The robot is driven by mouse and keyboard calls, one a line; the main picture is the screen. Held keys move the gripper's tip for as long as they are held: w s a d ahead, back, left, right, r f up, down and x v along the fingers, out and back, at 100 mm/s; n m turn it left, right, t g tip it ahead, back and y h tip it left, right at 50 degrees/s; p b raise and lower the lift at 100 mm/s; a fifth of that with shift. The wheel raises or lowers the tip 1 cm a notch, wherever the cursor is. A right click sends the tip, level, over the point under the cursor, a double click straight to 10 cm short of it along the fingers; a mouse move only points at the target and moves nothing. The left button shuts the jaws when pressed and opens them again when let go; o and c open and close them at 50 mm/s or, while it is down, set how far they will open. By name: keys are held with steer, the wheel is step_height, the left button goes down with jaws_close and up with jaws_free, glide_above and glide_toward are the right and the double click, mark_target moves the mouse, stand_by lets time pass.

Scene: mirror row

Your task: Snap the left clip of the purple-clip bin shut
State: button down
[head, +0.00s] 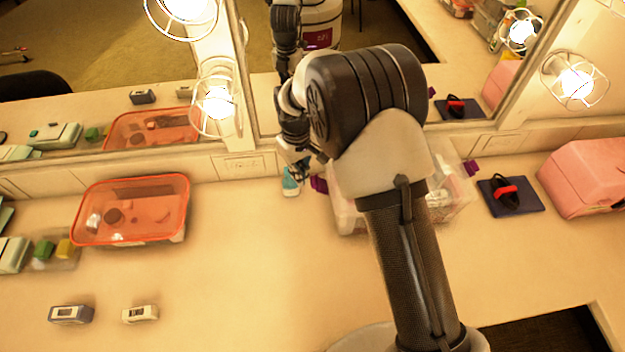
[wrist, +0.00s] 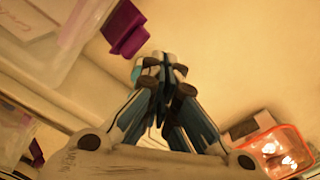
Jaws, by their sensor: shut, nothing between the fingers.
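The purple-clip bin (head: 347,212) is a clear box against the mirror wall, largely hidden behind my arm in the head view. Its left purple clip (head: 318,184) sticks outward from the bin's left side. A right purple clip (head: 470,167) shows at the far side. In the wrist view the bin (wrist: 45,40) is at the upper left, with the purple clip (wrist: 124,28) jutting from its edge. My gripper (head: 296,168) is left of the bin and the left clip. Its fingers (wrist: 165,65) are shut and empty, apart from the clip.
An orange-lidded bin (head: 130,210) stands left. A dark blue pad (head: 525,204) with a brush and a pink case (head: 585,180) are right. The mirror (head: 150,95) runs behind; caged bulbs (head: 218,103) protrude. The front counter is mostly clear.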

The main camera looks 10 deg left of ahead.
mark_target(319, 181)
steer(key=shift+f, duration=0.15)
steer(key=shift+f+b, duration=1)
steer(key=shift+f, duration=0.6)
steer(key=shift+d, duration=0.1)
steer(key=shift+w+d+r+p, duration=0.15)
steer(key=shift+w+d+r, duration=0.1)
steer(key=shift+d, duration=0.6)
steer(key=shift+w+d+r+p, duration=0.2)
steer(key=shift+w+d+r, duration=0.05)
steer(key=shift+d, duration=0.65)
steer(key=shift+w+d+r+p, duration=0.15)
steer(key=shift+w+d+r, duration=0.1)
steer(key=shift+d, duration=0.6)
steer(key=shift+s+a+r+p, duration=0.1)
steer(key=shift+a+r+p, duration=0.1)
steer(key=shift+r+p, duration=0.6)
steer(key=shift+a+r+p, duration=0.15)
steer(key=shift+r+p, duration=0.3)
steer(key=shift+r, duration=0.7)
steer(key=shift+s+a+r+p, duration=0.1)
steer(key=shift+a+r+p, duration=0.1)
steer(key=shift+r+p, duration=0.6)
steer(key=shift+r, duration=0.1)
